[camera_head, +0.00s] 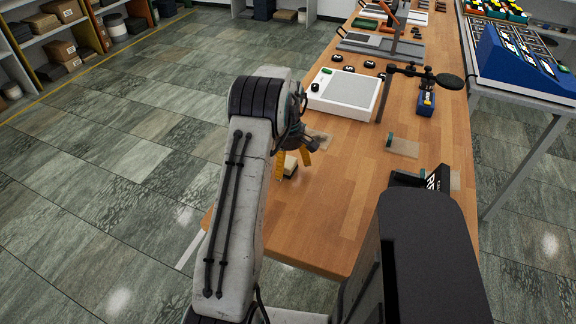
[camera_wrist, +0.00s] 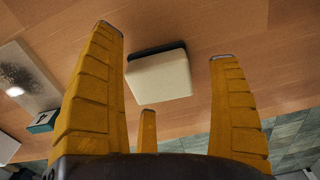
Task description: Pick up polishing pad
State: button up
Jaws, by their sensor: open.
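The polishing pad appears to be a cream block with a dark backing (camera_wrist: 160,78), lying on the wooden bench in the wrist view. My gripper (camera_head: 293,164) has yellow fingers and is open over the pad. In the wrist view the spread fingers (camera_wrist: 165,44) stand around the pad with gaps on both sides. I cannot tell whether any finger touches it. My arm hides part of the bench in the head view.
The wooden bench (camera_head: 345,190) has bare room right of the pad. A white device (camera_head: 345,92) stands behind it, and a stand with a black disc (camera_head: 448,82) is farther right. A clear plate with a green end (camera_head: 403,147) lies mid-bench.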

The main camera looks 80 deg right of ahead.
aim_at(288, 162)
jog(key=shift+f, duration=0.3)
jog(key=shift+c, duration=0.4)
jog(key=c, duration=1.3)
jog(key=shift+r, duration=0.1)
jog(key=shift+c, duration=0.2)
notch_tip(288, 162, up, 10)
